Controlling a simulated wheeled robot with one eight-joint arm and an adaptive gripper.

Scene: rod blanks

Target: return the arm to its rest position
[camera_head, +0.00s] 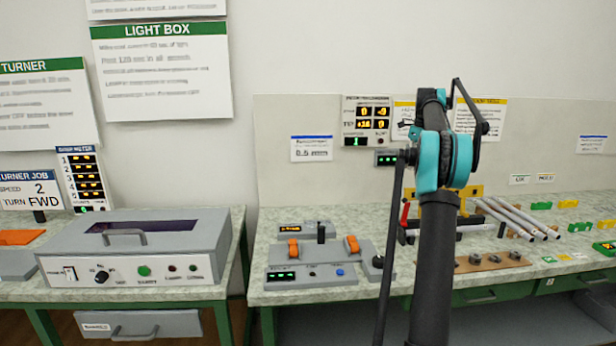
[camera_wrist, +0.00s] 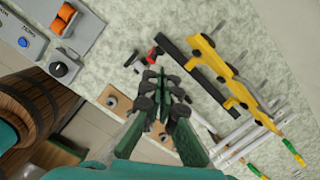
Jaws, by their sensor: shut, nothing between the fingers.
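My gripper (camera_wrist: 163,84) shows in the wrist view with its dark fingers drawn together and nothing between them. It is over the speckled bench top (camera_wrist: 120,60), beside the yellow and black fixture (camera_wrist: 228,75). I cannot tell its height above the bench. In the head view my raised arm (camera_head: 436,220), dark with teal joints, stands in front of the right bench. My gripper cannot be made out there.
Silver rods (camera_head: 515,217) lie right of the yellow fixture (camera_head: 470,191). A grey control box (camera_head: 318,262) with orange parts sits left of my arm. A grey light box (camera_head: 140,245) stands on the left bench. A wooden barrel (camera_wrist: 35,110) shows in the wrist view.

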